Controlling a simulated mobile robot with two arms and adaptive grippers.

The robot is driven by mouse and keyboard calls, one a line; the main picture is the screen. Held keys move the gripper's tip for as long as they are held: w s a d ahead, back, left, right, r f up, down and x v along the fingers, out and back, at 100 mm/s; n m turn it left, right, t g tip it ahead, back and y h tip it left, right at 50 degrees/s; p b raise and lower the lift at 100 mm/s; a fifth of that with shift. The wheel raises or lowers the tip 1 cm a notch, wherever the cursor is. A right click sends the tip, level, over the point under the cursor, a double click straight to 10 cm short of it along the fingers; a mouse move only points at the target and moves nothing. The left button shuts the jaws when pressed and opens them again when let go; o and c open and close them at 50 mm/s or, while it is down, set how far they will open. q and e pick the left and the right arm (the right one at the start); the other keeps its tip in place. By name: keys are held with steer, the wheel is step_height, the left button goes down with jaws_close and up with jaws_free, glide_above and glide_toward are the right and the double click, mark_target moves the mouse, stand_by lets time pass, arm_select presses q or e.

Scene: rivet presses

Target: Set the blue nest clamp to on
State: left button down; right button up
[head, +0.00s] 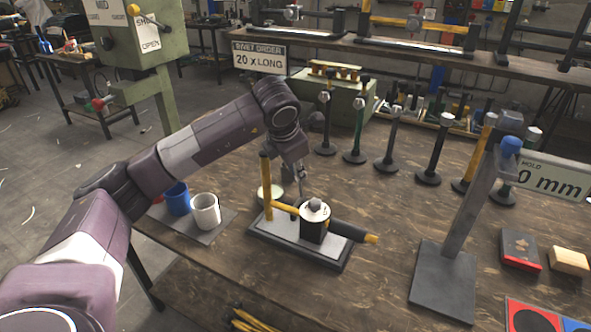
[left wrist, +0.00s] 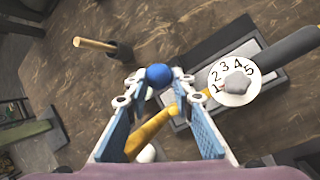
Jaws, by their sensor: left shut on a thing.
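The press fixture (head: 335,257) stands on the bench, with a yellow post (head: 267,185), a yellow bar (head: 285,208) and a dark cylinder with a white dial (head: 315,209). My left gripper (head: 302,188) reaches down over it. In the left wrist view a blue ball knob (left wrist: 158,75) sits between the fingertips of my left gripper (left wrist: 155,88), which are shut on it. A yellow bar (left wrist: 152,130) runs between the fingers below the knob. The dial (left wrist: 235,85) shows numbers 1 to 5. The knob is hidden in the head view. My right gripper is not in view.
A blue mug (head: 177,198) and a white mug (head: 206,211) stand left of the fixture. Several black-footed posts line the back. Bench between is clear.

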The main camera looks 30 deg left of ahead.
arm_select(q)
steer(key=shift+s+d+f, duration=0.25)
steer(key=shift+s+f, duration=0.15)
steer(key=shift+f, duration=0.35)
steer(key=c, duration=1.7)
jaws_free()
steer(key=shift+s, duration=0.1)
steer(key=shift+o, duration=0.4)
steer(key=shift+r, duration=0.2)
steer(key=shift+r, duration=0.1)
steer(key=v, duration=1.1)
steer(key=shift+r, duration=0.45)
